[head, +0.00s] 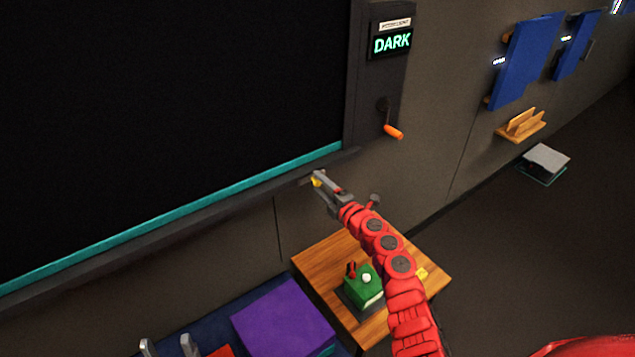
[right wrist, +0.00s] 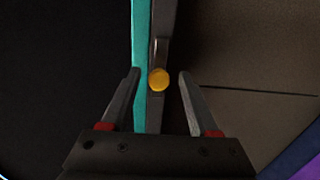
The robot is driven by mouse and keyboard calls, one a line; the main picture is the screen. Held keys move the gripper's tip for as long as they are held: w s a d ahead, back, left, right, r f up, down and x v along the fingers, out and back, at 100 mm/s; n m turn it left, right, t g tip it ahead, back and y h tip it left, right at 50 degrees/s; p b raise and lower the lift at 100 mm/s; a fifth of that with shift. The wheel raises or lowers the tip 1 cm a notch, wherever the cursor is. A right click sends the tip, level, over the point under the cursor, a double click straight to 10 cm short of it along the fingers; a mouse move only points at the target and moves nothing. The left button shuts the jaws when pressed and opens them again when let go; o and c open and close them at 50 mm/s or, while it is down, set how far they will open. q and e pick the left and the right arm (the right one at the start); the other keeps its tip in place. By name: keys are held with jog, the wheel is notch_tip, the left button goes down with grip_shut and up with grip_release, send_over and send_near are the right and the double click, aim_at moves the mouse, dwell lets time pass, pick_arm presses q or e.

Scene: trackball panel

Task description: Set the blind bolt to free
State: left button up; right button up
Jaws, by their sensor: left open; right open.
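The blind (head: 160,90) is a large dark panel with a teal bottom edge. Its bolt shows as a round yellow knob (head: 317,182) on the dark frame at the lower right corner. In the right wrist view the knob (right wrist: 159,79) appears between my open fingers, with a gap on each side and a grey metal piece behind it. My right gripper (head: 325,187) is open at the knob and partly hides the bolt in the head view. My left gripper (head: 168,344) is open and empty at the bottom edge, only its fingertips showing.
A crank with an orange handle (head: 393,132) hangs below a display reading DARK (head: 392,42). A wooden table (head: 325,258) with a green box (head: 362,290) stands below my right arm. A purple block (head: 283,318) lies left of it. Blue panels (head: 522,60) are on the right wall.

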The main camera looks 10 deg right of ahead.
jog(key=shift+w+a, duration=0.35)
jog(key=shift+w, duration=0.3)
grip_shut()
dwell(1.1)
